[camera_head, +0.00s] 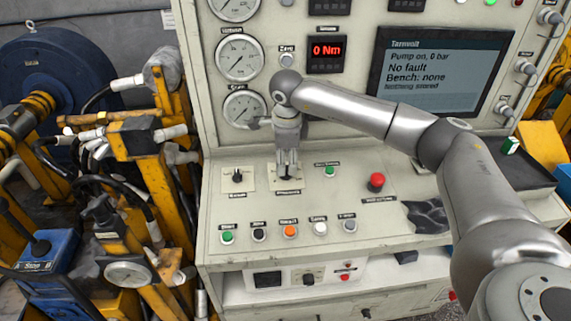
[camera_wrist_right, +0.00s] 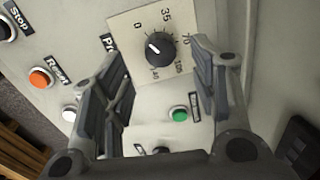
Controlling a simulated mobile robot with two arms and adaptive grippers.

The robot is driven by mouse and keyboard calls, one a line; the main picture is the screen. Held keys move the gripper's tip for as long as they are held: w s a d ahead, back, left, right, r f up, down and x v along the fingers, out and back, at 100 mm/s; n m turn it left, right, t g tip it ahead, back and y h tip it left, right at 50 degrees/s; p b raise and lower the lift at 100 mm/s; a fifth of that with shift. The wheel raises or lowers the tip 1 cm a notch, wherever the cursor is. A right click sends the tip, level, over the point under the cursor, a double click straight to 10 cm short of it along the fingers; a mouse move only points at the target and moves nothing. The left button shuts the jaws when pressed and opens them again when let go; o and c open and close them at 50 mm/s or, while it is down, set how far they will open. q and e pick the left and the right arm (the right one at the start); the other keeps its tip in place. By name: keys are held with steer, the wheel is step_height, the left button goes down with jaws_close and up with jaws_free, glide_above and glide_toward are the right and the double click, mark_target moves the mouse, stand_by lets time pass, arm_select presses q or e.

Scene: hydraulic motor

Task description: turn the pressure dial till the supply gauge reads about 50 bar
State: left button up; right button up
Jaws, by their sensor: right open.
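The pressure dial (camera_wrist_right: 162,50) is a black round knob on a cream plate, with a scale from 0 to 140. Its white mark points towards the 0 side. My right gripper (camera_wrist_right: 157,62) is open, its fingers on either side of the dial in the wrist view, with gaps; I cannot tell the height. In the head view my right gripper (camera_head: 288,168) points down over the dial's plate (camera_head: 273,184) and hides most of the dial. A top gauge (camera_head: 235,6) is cut off by the frame; which gauge is supply is unclear. The screen (camera_head: 440,70) reads "Pump on, 0 bar".
Another black knob (camera_head: 237,178) sits left of the dial. A green button (camera_wrist_right: 180,113) is close by, and a red mushroom button (camera_head: 376,181) is to the right. A row of buttons, including an orange one (camera_head: 290,231), runs along the front. Yellow machinery (camera_head: 140,140) crowds the left.

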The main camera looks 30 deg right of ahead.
mark_target(286, 170)
steer(key=shift+p+x, duration=0.55)
steer(key=shift+x, duration=1.9)
steer(key=c, duration=1)
